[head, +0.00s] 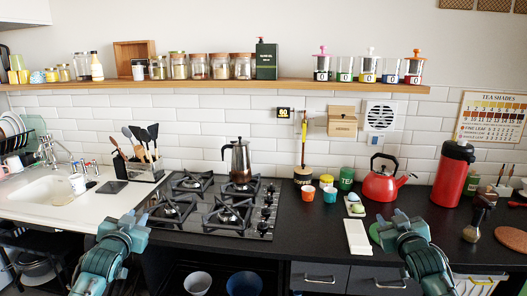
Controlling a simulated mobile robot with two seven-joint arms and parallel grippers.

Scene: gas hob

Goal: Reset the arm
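My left gripper (133,217) is at the lower left, at the counter's front edge between the sink and the gas hob. My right gripper (398,219) is at the lower right, above the counter's front edge, right of a white rectangular board. Nothing clearly shows in either gripper. The finger gaps are too small in this view to judge fully. Both arms, teal and grey, come up from the bottom edge. The gas hob (187,229) lies between them with a steel moka pot (240,160) on a back burner.
A red kettle (381,184), a red flask (453,175) and a dark-handled tool (478,216) stand near my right gripper. The white board (357,237) lies just left of it. A utensil holder (145,170) stands behind my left gripper. Bare black counter (300,232) lies right of the hob.

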